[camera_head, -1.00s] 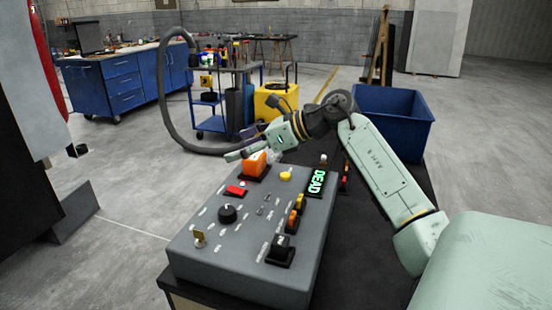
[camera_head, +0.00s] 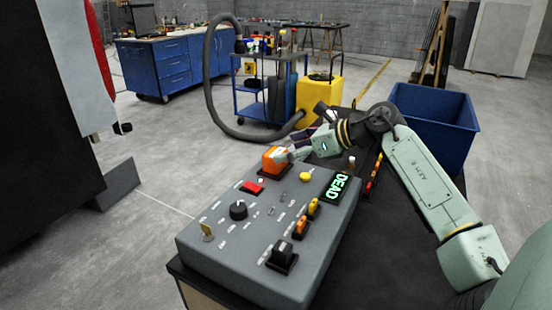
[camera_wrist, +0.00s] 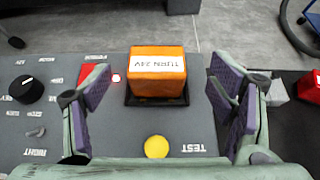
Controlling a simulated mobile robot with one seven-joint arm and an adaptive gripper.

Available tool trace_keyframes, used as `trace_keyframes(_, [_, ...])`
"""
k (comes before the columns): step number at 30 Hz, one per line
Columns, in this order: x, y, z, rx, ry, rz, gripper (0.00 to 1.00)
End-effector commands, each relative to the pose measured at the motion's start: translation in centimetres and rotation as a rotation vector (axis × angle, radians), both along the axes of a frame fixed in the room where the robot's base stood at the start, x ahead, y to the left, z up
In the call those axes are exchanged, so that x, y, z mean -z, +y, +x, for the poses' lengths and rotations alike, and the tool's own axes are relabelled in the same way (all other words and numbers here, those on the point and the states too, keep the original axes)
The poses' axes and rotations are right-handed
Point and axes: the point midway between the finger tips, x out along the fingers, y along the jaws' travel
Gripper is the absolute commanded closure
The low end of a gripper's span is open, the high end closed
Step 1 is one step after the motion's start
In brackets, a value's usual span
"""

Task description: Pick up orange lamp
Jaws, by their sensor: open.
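The orange lamp (camera_head: 272,160) is a block on a dark base at the far end of the grey control panel (camera_head: 225,258). In the wrist view the lamp (camera_wrist: 156,66) shows a white label reading "TURN 24V", upside down. My gripper (camera_head: 291,154) is open at the lamp's right side in the head view. In the wrist view its purple-padded fingers stand wide apart, one to the left and one to the right of the lamp, with visible gaps.
A yellow button (camera_wrist: 157,147) lies between my fingers, nearer the wrist. A red switch (camera_head: 252,187), a black knob (camera_head: 238,209) and a lit "DEAD" display (camera_head: 336,187) are also on the panel. A blue bin (camera_head: 436,118) stands behind my arm.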

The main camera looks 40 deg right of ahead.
Motion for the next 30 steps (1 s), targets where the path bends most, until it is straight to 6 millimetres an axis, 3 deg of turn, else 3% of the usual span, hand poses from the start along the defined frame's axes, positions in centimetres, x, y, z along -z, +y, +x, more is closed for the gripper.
trace_keyframes(9, [2.1,1.8,3.3,-0.002,0.0,0.001,0.23])
trace_keyframes(18, [2.7,2.0,3.7,-0.001,0.0,0.0,0.23])
trace_keyframes(30, [2.6,1.9,3.7,0.0,0.0,-0.001,0.49])
